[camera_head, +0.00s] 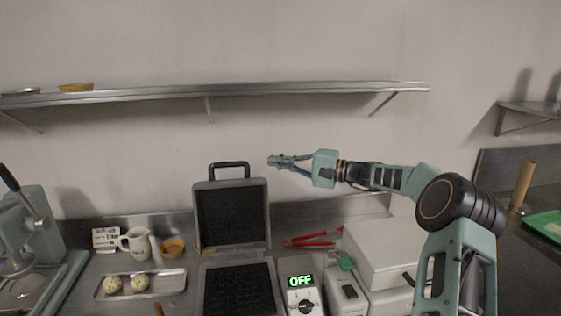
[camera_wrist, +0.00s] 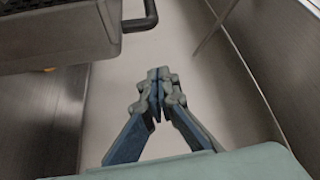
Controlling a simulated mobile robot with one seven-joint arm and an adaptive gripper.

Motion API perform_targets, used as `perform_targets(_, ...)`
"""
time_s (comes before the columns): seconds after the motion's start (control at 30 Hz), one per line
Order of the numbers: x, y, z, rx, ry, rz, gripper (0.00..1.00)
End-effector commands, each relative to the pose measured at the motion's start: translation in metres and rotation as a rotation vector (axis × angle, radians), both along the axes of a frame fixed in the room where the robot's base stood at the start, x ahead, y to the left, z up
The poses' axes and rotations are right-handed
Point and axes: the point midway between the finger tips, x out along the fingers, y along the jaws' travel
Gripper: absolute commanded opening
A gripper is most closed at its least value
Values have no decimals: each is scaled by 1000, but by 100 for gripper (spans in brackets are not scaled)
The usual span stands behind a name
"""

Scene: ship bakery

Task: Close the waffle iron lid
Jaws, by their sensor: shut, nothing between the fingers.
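The waffle iron (camera_head: 238,288) stands on the counter with its lid (camera_head: 231,216) raised about upright. Its black handle (camera_head: 229,164) is at the top of the lid. My gripper (camera_head: 272,161) is shut and empty, to the right of the handle and at about its height in the head view, apart from it. Which side of the lid my gripper is on is hard to tell.
A steel shelf (camera_head: 215,93) runs along the wall above. A tray with dough balls (camera_head: 172,282), a jug (camera_head: 137,243) and an orange bowl (camera_head: 173,247) are at left.

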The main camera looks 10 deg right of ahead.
Motion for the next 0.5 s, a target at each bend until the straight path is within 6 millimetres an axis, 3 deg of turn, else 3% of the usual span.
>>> perform_targets(0.27,32,55,2,-4,0,2,0)
perform_targets(0.5,10,58,1,-3,1,-1,0)
